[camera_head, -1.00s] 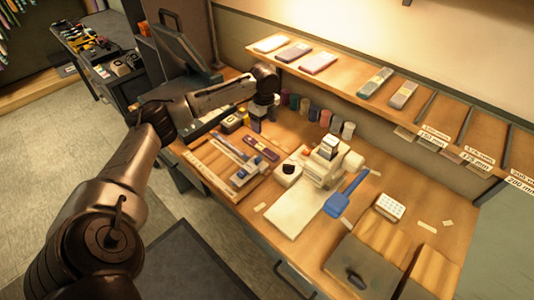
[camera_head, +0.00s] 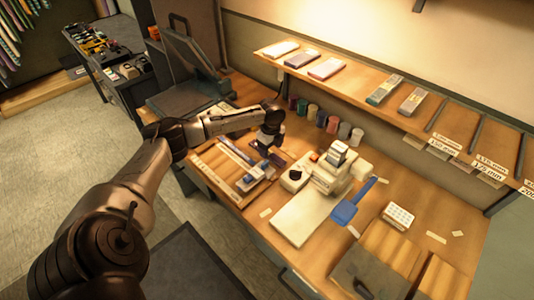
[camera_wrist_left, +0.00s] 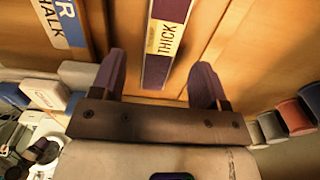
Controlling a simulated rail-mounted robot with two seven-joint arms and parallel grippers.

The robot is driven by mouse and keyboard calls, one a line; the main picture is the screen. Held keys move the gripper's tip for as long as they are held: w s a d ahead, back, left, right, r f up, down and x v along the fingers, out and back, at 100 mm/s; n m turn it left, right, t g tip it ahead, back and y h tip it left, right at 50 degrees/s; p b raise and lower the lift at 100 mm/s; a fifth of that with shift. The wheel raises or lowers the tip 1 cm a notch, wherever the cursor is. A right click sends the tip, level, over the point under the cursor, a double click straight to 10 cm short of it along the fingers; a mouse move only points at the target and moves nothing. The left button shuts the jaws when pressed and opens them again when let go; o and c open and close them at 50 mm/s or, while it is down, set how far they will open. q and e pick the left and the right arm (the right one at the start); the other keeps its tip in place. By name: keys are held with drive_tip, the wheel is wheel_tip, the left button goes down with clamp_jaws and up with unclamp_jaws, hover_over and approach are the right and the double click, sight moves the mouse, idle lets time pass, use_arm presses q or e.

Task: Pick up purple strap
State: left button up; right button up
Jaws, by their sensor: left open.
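The purple strap (camera_wrist_left: 155,72) is a long flat dark purple piece with a yellow label reading THICK. In the left wrist view it runs down from the top edge, between my left gripper's fingers. My left gripper (camera_wrist_left: 160,65) is open, with one finger on each side of the strap and a gap to both. In the head view the left gripper (camera_head: 268,145) is over the right end of the wooden tray and hides most of the strap (camera_head: 278,160). Whether a fingertip touches the tray cannot be told. My right gripper is not in view.
A wooden tray (camera_head: 214,172) holds other strips. A white machine (camera_head: 325,178) and a blue-handled tool (camera_head: 346,210) are to the right. Several coloured spools (camera_head: 322,117) line the back wall, under a shelf (camera_head: 352,85) with boxes.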

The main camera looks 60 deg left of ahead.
use_arm(q)
wheel_tip(320, 180, down, 3)
drive_tip(key=shift+r, duration=0.1)
drive_tip(key=c, duration=1.1)
drive_tip(key=shift+r, duration=0.15)
